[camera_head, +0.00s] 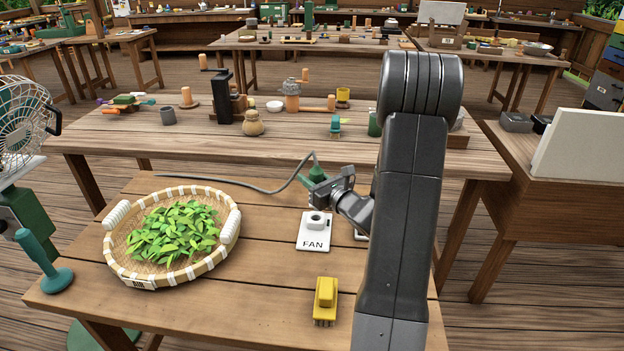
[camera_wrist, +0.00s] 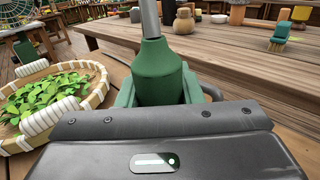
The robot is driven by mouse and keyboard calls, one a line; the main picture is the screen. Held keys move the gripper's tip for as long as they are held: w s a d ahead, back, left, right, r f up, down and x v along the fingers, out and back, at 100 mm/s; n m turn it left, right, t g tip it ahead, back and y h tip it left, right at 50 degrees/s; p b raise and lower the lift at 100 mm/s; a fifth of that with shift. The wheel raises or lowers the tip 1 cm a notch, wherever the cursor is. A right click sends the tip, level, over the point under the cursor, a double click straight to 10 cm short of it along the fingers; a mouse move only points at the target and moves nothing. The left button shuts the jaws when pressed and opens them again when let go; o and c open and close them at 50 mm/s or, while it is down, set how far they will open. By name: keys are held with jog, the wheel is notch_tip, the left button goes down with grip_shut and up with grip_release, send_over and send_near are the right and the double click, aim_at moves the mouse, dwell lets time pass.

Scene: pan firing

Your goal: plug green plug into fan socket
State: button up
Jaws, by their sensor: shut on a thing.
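My gripper (camera_head: 317,186) is shut on the green plug, which has a grey cable. The plug's top (camera_head: 314,171) shows in the head view, just behind the fan socket. The plug (camera_wrist: 158,75) fills the middle of the wrist view, upright between green fingers, with its cable rising from the top. The fan socket (camera_head: 316,222) is a white plate marked FAN with a raised round outlet, on the near table. The gripper is behind and above it, apart from it. The plug's lower end is hidden.
A woven basket of green leaves (camera_head: 112,252) stands left of the socket. A yellow brush (camera_head: 325,297) lies in front of it. Another white plate is mostly hidden behind my arm. A caged fan (camera_head: 25,115) stands at the far left. The table between basket and socket is clear.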

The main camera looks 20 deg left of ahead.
jog(key=b, duration=0.5)
send_over(312, 214)
jog(key=shift+f, duration=2.9)
jog(key=shift+b, duration=0.65)
jog(key=shift+f, duration=0.15)
jog(key=shift+f+b, duration=0.35)
jog(key=shift+b, duration=0.1)
jog(key=shift+f+b, duration=1.5)
jog(key=shift+f, duration=0.05)
jog(key=o, duration=1.1)
jog(key=shift+r, duration=0.1)
jog(key=shift+c, duration=0.2)
